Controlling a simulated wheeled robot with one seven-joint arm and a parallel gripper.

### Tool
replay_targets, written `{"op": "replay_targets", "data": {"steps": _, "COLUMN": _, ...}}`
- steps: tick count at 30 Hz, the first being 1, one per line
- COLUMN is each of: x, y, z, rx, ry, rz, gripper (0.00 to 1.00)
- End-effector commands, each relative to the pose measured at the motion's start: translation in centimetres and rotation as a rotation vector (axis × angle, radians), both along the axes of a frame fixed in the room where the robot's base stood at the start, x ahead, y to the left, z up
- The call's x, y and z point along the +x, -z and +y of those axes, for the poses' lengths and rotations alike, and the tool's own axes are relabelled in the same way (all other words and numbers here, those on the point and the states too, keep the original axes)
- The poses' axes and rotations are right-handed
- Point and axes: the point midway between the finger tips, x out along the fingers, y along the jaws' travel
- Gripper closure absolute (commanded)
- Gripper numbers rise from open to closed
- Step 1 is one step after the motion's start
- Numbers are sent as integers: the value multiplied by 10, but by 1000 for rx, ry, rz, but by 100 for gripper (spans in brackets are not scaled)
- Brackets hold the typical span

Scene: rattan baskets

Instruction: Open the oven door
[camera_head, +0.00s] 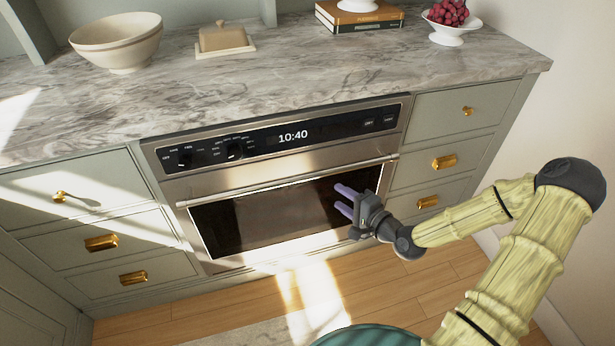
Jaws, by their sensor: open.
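A long horizontal metal handle (290,180) runs along the top of the door. My gripper (342,200) is in front of the right part of the door, lower than the handle in the picture. Its purple fingers are apart and point left, with nothing between them. I cannot tell how far the fingers are from the glass.
Drawers with brass pulls flank the oven, on the left (100,242) and right (443,162). The counter (330,65) holds bowls (117,42), a butter dish (223,40), books (358,22) and a bowl of grapes (447,22).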

Motion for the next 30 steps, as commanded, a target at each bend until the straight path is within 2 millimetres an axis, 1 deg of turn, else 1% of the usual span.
{"op": "replay_targets", "data": {"steps": 1, "x": 7, "y": 3, "z": 7, "rx": 0, "ry": -4, "rz": -3, "gripper": 56}}
{"op": "replay_targets", "data": {"steps": 3, "x": 16, "y": 5, "z": 15, "rx": -1, "ry": -4, "rz": -2, "gripper": 56}}
{"op": "replay_targets", "data": {"steps": 21, "x": 96, "y": 24, "z": 79, "rx": 0, "ry": -2, "rz": -1, "gripper": 56}}
{"op": "replay_targets", "data": {"steps": 25, "x": 108, "y": 26, "z": 88, "rx": 0, "ry": -1, "rz": -1, "gripper": 56}}
{"op": "replay_targets", "data": {"steps": 30, "x": 114, "y": 27, "z": 92, "rx": 0, "ry": 0, "rz": 0, "gripper": 56}}
